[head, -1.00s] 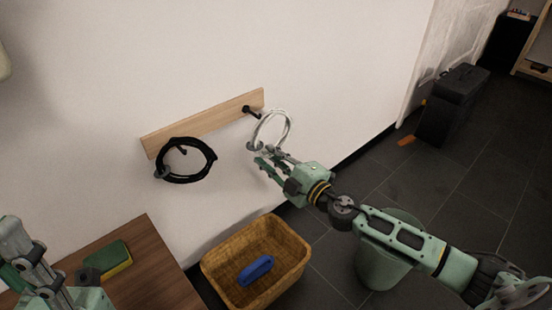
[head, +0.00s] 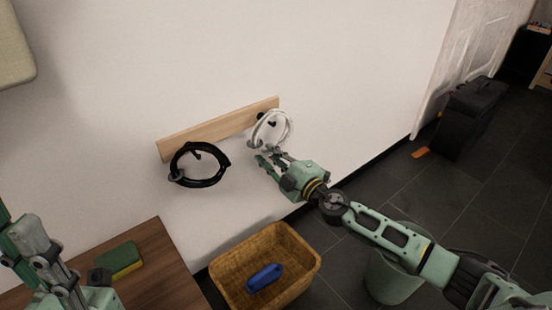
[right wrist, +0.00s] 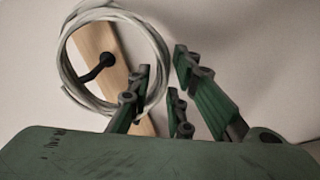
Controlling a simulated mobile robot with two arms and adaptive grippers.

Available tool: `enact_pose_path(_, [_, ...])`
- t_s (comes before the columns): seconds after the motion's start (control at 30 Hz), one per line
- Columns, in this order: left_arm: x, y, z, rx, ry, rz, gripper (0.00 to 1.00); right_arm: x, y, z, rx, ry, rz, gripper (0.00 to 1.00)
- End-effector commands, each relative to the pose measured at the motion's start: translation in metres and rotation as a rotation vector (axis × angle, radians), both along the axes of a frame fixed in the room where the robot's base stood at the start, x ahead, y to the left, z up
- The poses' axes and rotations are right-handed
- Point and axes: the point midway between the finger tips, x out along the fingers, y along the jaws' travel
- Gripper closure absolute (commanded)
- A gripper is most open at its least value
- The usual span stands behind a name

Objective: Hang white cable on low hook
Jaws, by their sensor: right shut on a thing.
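The white cable (head: 289,127) is a coiled ring in front of the right end of a wooden hook board (head: 218,127). My right gripper (head: 266,160) is shut on its lower edge; the coil also shows in the right wrist view (right wrist: 157,48). A dark hook (head: 271,122) at the board's right end shows through the ring, and again in the right wrist view (right wrist: 100,67). I cannot tell whether the coil is around the hook or in front of it. My left gripper (head: 25,240) is at the lower left, away from the cable; its jaw state is unclear.
A black cable (head: 200,184) hangs on the board's left hook. Below are a wicker basket (head: 300,285) with a blue object (head: 264,277) and a wooden table (head: 160,265) with a green-and-yellow sponge (head: 120,261). The wall right of the board is clear.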

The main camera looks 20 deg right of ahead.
Motion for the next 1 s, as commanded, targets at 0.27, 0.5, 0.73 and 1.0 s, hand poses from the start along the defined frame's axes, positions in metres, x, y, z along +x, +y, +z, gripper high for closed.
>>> enact_pose_path(0.27, [0.000,0.000,-0.002,0.000,0.000,0.000,0.60,0.016,0.006,0.000,0.000,-0.002,-0.001,1.00])
enact_pose_path(0.5, [0.000,0.000,-0.013,0.000,0.000,0.000,0.60,0.026,0.009,-0.009,0.001,-0.002,-0.001,1.00])
enact_pose_path(0.73, [0.000,0.000,-0.019,0.000,0.002,0.000,0.60,0.029,0.011,-0.013,0.000,-0.002,0.001,1.00])
enact_pose_path(1.0, [0.000,0.000,-0.019,0.000,0.003,0.000,0.60,0.029,0.011,-0.013,0.000,-0.002,0.001,1.00])
